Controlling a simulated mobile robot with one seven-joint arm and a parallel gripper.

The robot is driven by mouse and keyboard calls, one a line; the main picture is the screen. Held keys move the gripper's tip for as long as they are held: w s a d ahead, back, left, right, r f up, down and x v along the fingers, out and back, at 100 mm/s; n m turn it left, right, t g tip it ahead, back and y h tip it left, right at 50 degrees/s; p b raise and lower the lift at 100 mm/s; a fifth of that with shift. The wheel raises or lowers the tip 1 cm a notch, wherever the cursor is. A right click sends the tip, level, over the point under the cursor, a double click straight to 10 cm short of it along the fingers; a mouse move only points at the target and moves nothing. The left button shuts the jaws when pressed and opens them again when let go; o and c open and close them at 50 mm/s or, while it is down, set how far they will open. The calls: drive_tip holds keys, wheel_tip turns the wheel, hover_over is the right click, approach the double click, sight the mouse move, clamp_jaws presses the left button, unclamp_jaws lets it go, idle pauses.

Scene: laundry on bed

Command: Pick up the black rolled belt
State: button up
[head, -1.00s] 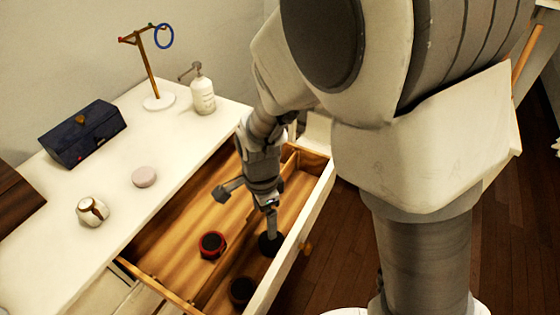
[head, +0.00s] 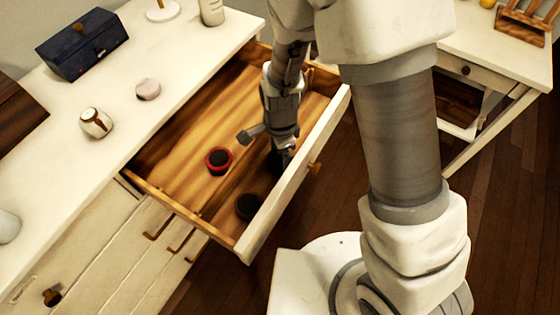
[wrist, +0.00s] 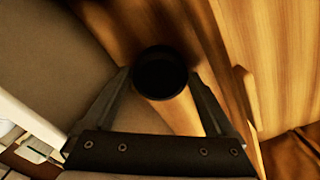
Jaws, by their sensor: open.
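A black rolled belt (head: 276,163) lies in the open drawer near its front wall, partly hidden by my gripper (head: 287,148). In the wrist view, a round dark roll (wrist: 162,68) shows between the two open fingers of my gripper (wrist: 162,80). The fingertips are on either side of it; I cannot tell whether they touch it. A second dark roll (head: 247,207) lies in the drawer's near corner.
The wooden drawer (head: 190,135) has walls close to my gripper. The white dresser top (head: 120,150) holds a dark blue box (head: 82,45), a pink round item (head: 148,89) and a white-and-brown jar (head: 96,123). A white desk (head: 490,50) stands at right.

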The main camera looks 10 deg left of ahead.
drive_tip(key=c, duration=1.2)
drive_tip(key=shift+r, duration=0.1)
